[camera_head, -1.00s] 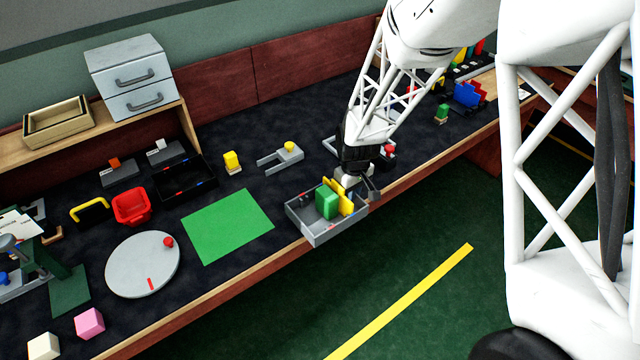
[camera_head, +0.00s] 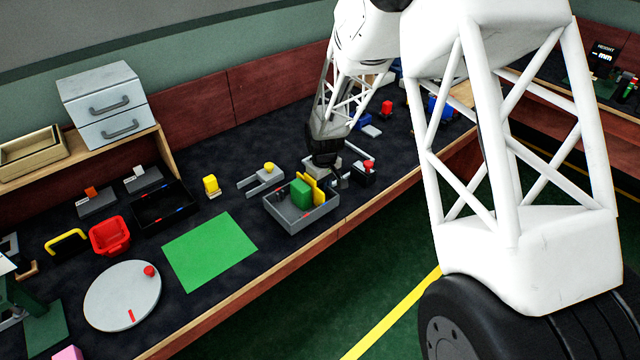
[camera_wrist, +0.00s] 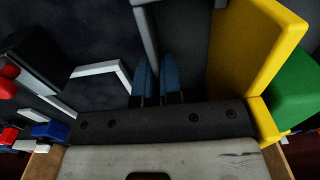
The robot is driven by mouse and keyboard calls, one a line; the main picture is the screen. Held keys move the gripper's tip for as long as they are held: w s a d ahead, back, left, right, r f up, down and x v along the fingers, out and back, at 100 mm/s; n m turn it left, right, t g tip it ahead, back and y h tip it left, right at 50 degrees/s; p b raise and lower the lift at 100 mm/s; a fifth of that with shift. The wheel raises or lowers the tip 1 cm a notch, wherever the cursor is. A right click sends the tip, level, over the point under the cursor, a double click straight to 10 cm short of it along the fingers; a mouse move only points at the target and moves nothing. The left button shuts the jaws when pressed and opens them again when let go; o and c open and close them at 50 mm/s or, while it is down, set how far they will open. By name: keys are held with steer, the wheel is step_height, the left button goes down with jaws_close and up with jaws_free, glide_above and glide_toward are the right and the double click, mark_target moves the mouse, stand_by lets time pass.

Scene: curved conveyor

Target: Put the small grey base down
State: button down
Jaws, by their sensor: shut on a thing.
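The small grey base (camera_head: 314,219) is a shallow grey open tray near the table's front edge. It carries a green block (camera_head: 300,193) and yellow upright pieces (camera_head: 317,190). My gripper (camera_head: 338,182) is at its far right side. In the wrist view, my blue fingers (camera_wrist: 158,85) close on the base's thin grey wall (camera_wrist: 145,22). The yellow piece (camera_wrist: 250,50) and green block (camera_wrist: 296,88) stand to the right there. The base looks level. I cannot tell whether its underside touches the table.
A green mat (camera_head: 210,250) lies left of the base. A grey forked piece (camera_head: 262,179) is behind it. A dark block with a red knob (camera_head: 364,175) stands close on the right. The wooden front edge (camera_head: 330,229) runs just in front. Dark table is free behind the fork.

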steer(key=shift+w+a+f, duration=0.1)
steer(key=shift+w+a, duration=0.15)
steer(key=shift+w, duration=0.5)
steer(key=shift+w+a+f, duration=0.1)
steer(key=shift+w+a, duration=0.1)
steer(key=shift+w, duration=0.55)
steer(key=shift+w+a, duration=0.25)
steer(key=shift+w, duration=0.5)
steer(key=shift+f, duration=1.75)
steer(key=shift+f, duration=0.2)
steer(key=c, duration=1.3)
jaws_free()
steer(key=shift+r, duration=0.2)
steer(key=shift+r, duration=6)
